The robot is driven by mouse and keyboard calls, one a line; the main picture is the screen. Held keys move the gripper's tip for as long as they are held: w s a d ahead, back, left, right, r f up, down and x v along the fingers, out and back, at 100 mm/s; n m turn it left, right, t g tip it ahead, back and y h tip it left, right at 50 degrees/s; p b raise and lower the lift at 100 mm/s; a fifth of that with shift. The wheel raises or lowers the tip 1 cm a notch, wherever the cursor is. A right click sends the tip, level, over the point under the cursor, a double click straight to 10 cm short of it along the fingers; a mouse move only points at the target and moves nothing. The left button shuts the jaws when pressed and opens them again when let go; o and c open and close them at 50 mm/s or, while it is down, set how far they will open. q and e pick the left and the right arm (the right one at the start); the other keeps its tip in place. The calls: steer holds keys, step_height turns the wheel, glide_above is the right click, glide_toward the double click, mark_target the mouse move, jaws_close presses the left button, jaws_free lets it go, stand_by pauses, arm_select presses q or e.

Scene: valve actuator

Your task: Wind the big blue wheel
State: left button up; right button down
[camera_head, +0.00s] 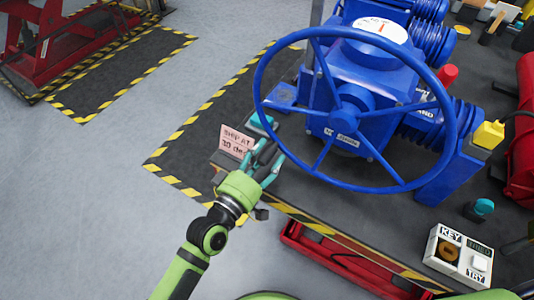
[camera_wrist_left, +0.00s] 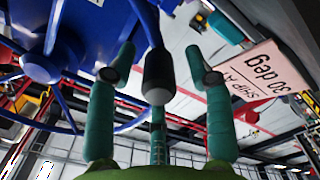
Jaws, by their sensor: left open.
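The big blue wheel (camera_head: 346,120) is mounted on a blue valve actuator (camera_head: 370,62) and fills the upper middle of the head view. My left gripper (camera_head: 266,160) is at the lower left of the wheel's rim, with its fingers spread open. In the left wrist view, the wheel's blue rim (camera_wrist_left: 146,22) comes down from the top. A dark grip (camera_wrist_left: 158,78) hangs at it, between the open fingers of my left gripper (camera_wrist_left: 162,72). I cannot tell whether any finger touches it.
A pink sign (camera_head: 236,141) reading "SHIP AT 30 deg" stands just left of my left gripper. A white key box (camera_head: 458,257) and a teal-capped part (camera_head: 482,208) are at lower right. A red frame (camera_head: 340,262) lies below the wheel. Grey floor at left is clear.

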arm_select(q)
steer(key=v, duration=1.1)
steer(key=shift+f, duration=0.1)
steer(key=s+a+f+m+g+y, duration=0.1)
steer(key=a+f+m+g+y, duration=0.3)
steer(key=f, duration=0.9)
steer(key=s+a+f+n+g+y, duration=0.15)
steer(key=a+f, duration=0.35)
steer(key=f, duration=0.8)
steer(key=s+a+f+m+g+y, duration=0.2)
steer(key=s+a+f, duration=0.2)
steer(key=s+f, duration=0.4)
steer(key=s+a+f+m+g+y, duration=0.1)
steer(key=s+a+f+g+y, duration=0.2)
steer(key=s+f, duration=0.55)
steer(key=s+a+f+m+g, duration=0.2)
steer(key=s+f, duration=0.3)
steer(key=s, duration=0.5)
steer(key=shift+s+a+f+g, duration=0.2)
steer(key=shift+a+f+g, duration=0.1)
steer(key=shift+a+g, duration=0.2)
